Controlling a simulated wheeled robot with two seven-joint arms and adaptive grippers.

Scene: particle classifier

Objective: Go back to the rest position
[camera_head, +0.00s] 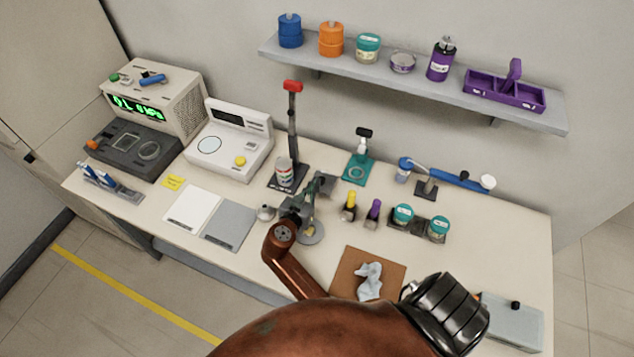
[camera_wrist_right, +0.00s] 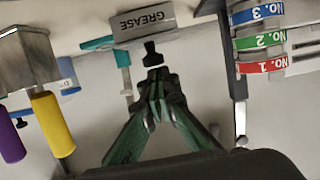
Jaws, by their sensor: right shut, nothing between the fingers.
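My right arm's brown links cover the front edge of the bench. My left gripper is in neither view.
The red-handled press (camera_head: 292,120), a teal stand (camera_head: 357,168), yellow-handled (camera_head: 350,208) and purple-handled (camera_head: 374,210) tools and teal-lidded jars (camera_head: 403,215) stand around the gripper. A shelf (camera_head: 400,77) with several containers hangs above. A brown board (camera_head: 393,263) with a cloth (camera_head: 369,281) lies in front.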

